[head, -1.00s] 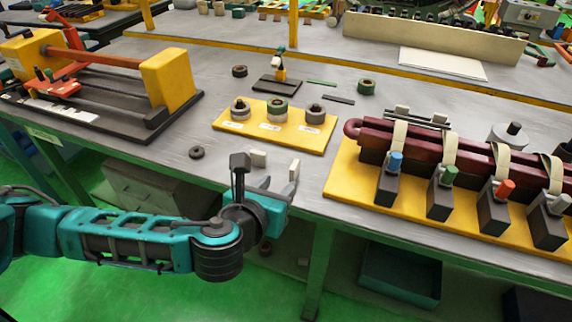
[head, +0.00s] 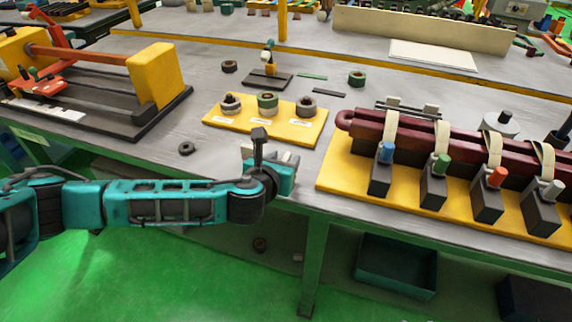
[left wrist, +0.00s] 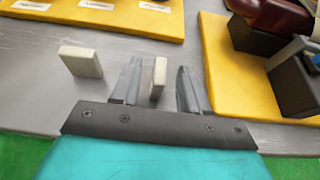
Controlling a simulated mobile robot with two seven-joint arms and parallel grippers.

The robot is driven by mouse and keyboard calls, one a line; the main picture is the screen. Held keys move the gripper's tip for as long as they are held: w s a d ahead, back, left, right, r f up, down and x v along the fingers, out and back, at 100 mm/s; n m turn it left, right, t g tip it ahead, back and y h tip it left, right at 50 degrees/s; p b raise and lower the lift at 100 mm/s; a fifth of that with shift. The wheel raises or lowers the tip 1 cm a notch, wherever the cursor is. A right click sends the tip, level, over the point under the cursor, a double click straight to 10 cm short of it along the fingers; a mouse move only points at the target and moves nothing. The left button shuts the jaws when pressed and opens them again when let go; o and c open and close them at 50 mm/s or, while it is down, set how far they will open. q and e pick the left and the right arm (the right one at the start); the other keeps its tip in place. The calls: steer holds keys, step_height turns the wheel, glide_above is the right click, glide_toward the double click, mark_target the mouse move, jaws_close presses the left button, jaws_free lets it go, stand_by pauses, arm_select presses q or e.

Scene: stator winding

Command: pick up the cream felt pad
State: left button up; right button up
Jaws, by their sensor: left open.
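A small cream felt pad (left wrist: 158,78) stands on edge on the grey table near its front edge. In the left wrist view it is between the two fingers of my left gripper (head: 284,160), with a gap on each side. My left gripper is open and low at the table's front edge. Its fingers and wrist hide most of the pad in the head view. A second pale, wider block (left wrist: 80,62) stands to the left of the fingers in the left wrist view. My right gripper is not in view.
A yellow board (head: 222,125) with several ring-shaped parts lies behind the gripper. A larger yellow base (head: 335,180) carrying a dark red bar and dark blocks is close on the right. A dark ring (head: 187,148) lies on the left; the table around it is clear.

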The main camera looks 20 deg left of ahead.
arm_select(q)
steer(key=shift+w+f, duration=0.15)
steer(key=shift+w, duration=0.2)
jaws_close()
